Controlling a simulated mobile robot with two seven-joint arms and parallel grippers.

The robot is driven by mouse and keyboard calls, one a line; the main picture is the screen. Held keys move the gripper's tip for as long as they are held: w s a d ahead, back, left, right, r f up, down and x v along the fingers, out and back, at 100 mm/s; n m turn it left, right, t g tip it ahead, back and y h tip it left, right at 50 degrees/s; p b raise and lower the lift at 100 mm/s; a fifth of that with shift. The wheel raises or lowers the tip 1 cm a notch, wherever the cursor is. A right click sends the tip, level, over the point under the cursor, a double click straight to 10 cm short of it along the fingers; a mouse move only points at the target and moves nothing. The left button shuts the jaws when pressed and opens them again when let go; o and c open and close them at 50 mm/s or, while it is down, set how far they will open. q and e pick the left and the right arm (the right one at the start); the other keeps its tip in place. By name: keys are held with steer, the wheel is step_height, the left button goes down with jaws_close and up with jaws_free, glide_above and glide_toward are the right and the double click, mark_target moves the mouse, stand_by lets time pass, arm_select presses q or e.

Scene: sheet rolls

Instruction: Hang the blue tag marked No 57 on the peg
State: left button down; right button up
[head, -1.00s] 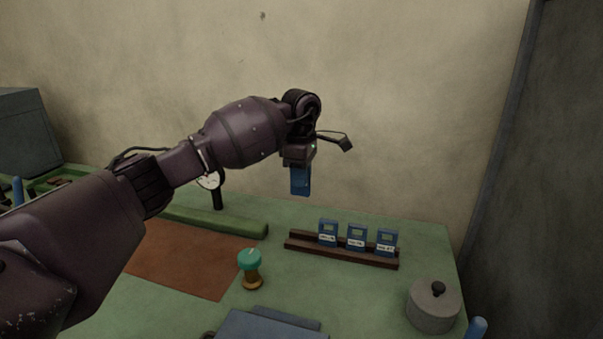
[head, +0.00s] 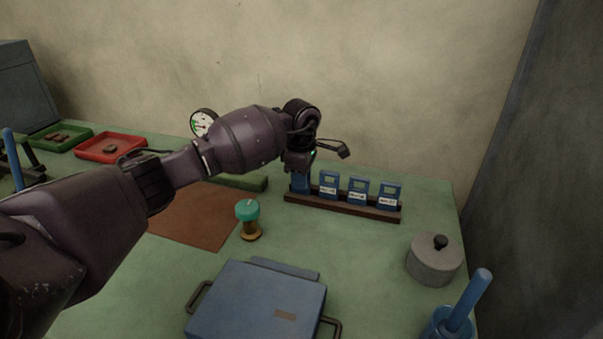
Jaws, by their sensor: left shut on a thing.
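My left gripper (head: 299,163) is shut on a blue tag (head: 300,183) at the left end of a dark wooden rack (head: 345,208). The tag's lower edge is at the rack; I cannot tell whether it is seated in it. Its face is mostly hidden by the gripper, and no number shows. Three more blue tags stand upright in the rack: a left one (head: 328,181), a middle one (head: 357,186) and a right one (head: 389,191). Their white labels are too small to read surely. I cannot make out the peg. My right gripper is not in view.
A teal-topped spool (head: 249,232) stands by a brown mat (head: 195,217). A blue box (head: 255,305) with handles lies in front. A grey lidded pot (head: 434,263) is at right, near a blue handle (head: 470,298). A gauge (head: 203,122) and red tray (head: 109,149) are behind my arm.

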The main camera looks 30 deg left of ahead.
arm_select(q)
steer(key=shift+f, duration=0.15)
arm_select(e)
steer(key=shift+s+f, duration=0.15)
arm_select(q)
steer(key=c, duration=1.1)
jaws_free()
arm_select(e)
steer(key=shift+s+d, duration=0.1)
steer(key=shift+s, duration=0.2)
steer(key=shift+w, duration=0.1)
arm_select(q)
steer(key=shift+r, duration=0.25)
steer(key=r, duration=0.4)
steer(key=r+p, duration=0.1)
steer(key=r, duration=0.4)
steer(key=shift+s+d, duration=0.1)
steer(key=shift+d, duration=0.1)
steer(key=shift+r+p, duration=0.3)
steer(key=shift+r, duration=0.35)
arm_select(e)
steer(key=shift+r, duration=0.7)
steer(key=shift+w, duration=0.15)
